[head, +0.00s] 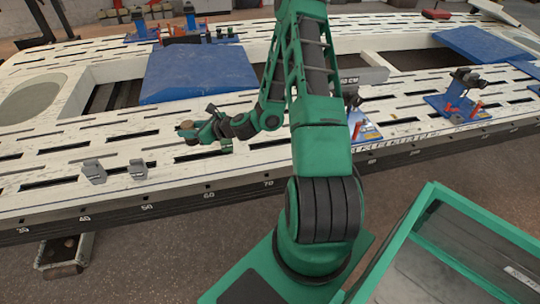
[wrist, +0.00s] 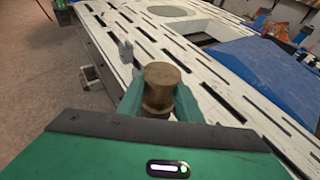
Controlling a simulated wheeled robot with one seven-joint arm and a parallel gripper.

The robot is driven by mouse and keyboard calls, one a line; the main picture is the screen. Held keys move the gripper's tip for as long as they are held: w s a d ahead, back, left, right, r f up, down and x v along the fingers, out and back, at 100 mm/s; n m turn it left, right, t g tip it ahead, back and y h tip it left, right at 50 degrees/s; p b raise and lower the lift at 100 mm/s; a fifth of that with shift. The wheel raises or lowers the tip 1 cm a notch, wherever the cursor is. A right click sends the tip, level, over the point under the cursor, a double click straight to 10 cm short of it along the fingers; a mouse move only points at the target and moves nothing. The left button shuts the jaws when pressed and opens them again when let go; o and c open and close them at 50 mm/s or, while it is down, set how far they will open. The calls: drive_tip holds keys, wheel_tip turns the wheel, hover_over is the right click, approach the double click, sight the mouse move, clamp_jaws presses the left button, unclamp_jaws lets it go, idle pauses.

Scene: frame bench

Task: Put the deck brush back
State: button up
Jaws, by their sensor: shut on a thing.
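My gripper (head: 190,128) is out over the white slotted bench at left of centre, low above its surface. It is shut on a brown, wooden-looking round piece (wrist: 162,85) with a narrower waist, taken to be the deck brush; no bristles show. In the wrist view the green fingers (wrist: 158,100) stand on both sides of it. In the head view only a small brown end (head: 185,125) shows at the fingertips. I cannot tell whether it touches the bench.
The white bench (head: 60,205) has slots, numbered edge marks and large openings. Two grey brackets (head: 93,171) (head: 138,169) stand near its front edge. Blue pads (head: 200,72) (head: 485,44) lie farther back. A blue fixture (head: 458,105) stands at right. Bare slotted surface lies around my gripper.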

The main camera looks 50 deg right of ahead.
drive_tip(key=w+d+f+m+t+h, duration=0.1)
drive_tip(key=d+f+m+h, duration=0.25)
drive_tip(key=d, duration=0.35)
drive_tip(key=w+d+f+m+h, duration=0.1)
drive_tip(key=d+f+m+h, duration=0.2)
drive_tip(key=d, duration=0.4)
drive_tip(key=shift+s+d+f+m+g+h, duration=0.25)
drive_tip(key=shift+s+d+f+m+h, duration=0.65)
drive_tip(key=shift+d+f, duration=3)
drive_tip(key=shift+s+d+f+m+g+h, duration=0.35)
drive_tip(key=shift+s+d+f+h, duration=1)
drive_tip(key=shift+d+f, duration=2.45)
drive_tip(key=shift+s+d+f+m+g+h, duration=0.2)
drive_tip(key=shift+s+d+f+m+h, duration=0.45)
drive_tip(key=shift+s+d+f, duration=2.15)
drive_tip(key=shift+w+d+f, duration=1.05)
drive_tip(key=shift+w+d, duration=0.1)
drive_tip(key=o, duration=1.1)
drive_tip(key=shift+o, duration=0.6)
